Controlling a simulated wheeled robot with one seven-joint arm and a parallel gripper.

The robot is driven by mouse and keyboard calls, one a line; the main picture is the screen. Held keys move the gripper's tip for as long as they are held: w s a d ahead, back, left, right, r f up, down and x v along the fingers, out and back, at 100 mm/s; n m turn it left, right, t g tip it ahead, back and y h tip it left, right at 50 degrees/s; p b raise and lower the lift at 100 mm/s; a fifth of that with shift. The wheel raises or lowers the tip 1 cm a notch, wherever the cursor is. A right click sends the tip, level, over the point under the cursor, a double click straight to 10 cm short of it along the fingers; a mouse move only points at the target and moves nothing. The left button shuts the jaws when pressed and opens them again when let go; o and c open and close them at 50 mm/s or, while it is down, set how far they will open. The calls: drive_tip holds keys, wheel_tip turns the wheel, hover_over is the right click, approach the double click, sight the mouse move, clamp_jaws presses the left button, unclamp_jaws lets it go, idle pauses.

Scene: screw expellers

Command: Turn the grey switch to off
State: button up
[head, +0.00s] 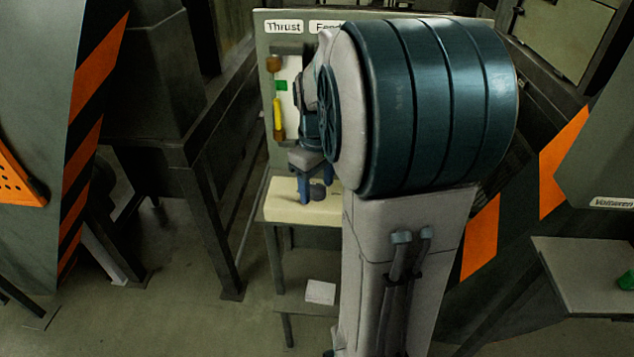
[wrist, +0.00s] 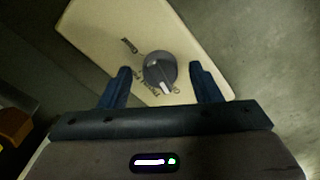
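The grey switch (wrist: 160,72) is a round dark knob with a white pointer mark on a cream panel (wrist: 110,30). In the wrist view its pointer faces down toward my gripper's palm, slightly right. Dark lettering is printed around it, too blurred to read fully. My gripper (wrist: 160,82) is open, with one blue finger on each side of the knob and a visible gap on both sides. In the head view the knob (head: 317,192) shows just by my gripper (head: 309,190), above the cream box (head: 285,207). My arm hides part of the box.
A panel labelled Thrust (head: 283,27) with a yellow-and-red gauge (head: 277,115) stands behind the box. A small white block (head: 320,292) lies on a lower shelf. Striped orange-and-black machine sides (head: 90,110) stand at left and right. Floor at the lower left is clear.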

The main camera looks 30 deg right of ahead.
sight(316, 185)
wheel_tip(316, 185, up, 14)
drive_tip(key=shift+p, duration=0.3)
idle(0.3)
drive_tip(key=shift+a+f, duration=0.1)
drive_tip(key=shift+f, duration=0.05)
idle(0.3)
drive_tip(key=s+a+f+m+t, duration=0.2)
drive_tip(key=s+a+f+m, duration=0.2)
drive_tip(key=s+a+f, duration=0.7)
drive_tip(key=shift+s+a+f+t, duration=0.25)
drive_tip(key=shift+s+a+t, duration=0.15)
drive_tip(key=shift+s+a, duration=0.25)
drive_tip(key=shift+d, duration=0.1)
